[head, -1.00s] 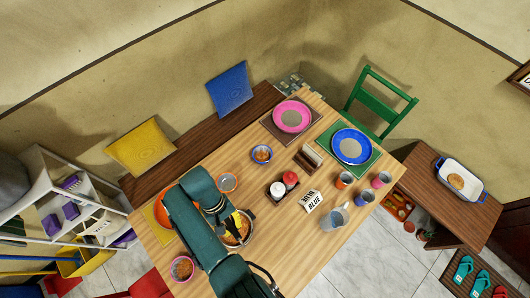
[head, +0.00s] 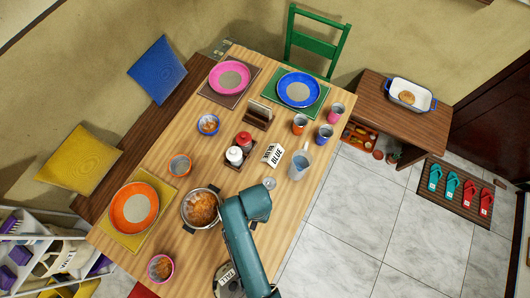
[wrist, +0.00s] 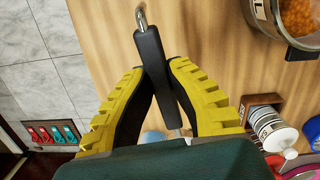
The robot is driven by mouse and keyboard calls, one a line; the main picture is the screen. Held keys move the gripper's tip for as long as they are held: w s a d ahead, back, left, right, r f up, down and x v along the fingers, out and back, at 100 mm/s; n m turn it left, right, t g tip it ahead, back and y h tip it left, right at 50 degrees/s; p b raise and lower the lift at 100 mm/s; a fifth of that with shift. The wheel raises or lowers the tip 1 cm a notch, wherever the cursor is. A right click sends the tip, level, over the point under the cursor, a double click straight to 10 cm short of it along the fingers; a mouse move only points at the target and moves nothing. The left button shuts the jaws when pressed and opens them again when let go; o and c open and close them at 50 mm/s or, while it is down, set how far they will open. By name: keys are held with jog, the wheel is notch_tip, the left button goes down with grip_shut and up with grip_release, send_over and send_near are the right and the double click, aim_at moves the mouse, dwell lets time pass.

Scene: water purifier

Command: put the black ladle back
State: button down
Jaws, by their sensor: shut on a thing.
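My gripper (wrist: 155,75), with yellow ridged fingers, is shut on the black handle of the ladle (wrist: 158,80) in the wrist view. A metal hook tips the handle's upper end, and its lower metal part runs out of sight behind my gripper. The handle is above the wooden table, apart from the metal pot (wrist: 262,14) of orange-brown food. In the head view the pot (head: 186,214) stands left of my arm, which hides the gripper. A small shiny round thing (head: 269,183) shows by my arm; I cannot tell if it is the ladle's bowl.
The table (head: 165,125) also holds an orange plate (head: 134,208), a shaker holder (head: 232,164), a "BLUE" sign (head: 273,155), a clear pitcher (head: 299,165) and several cups. A side table (head: 375,95) with a baking dish (head: 410,92) stands right. Open floor lies right of the table.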

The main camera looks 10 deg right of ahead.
jog(key=shift+m+t+h, duration=0.3)
jog(key=shift+m+t, duration=0.2)
jog(key=shift+m, duration=0.4)
jog(key=f+b, duration=0.1)
jog(key=f, duration=0.2)
jog(key=s+f+b, duration=0.1)
jog(key=f, duration=0.3)
jog(key=s+f+b, duration=0.1)
jog(key=f, duration=0.3)
jog(key=shift+s+d, duration=0.15)
jog(key=shift+s, duration=0.1)
jog(key=shift+f, duration=0.2)
jog(key=c, duration=1.2)
grip_release()
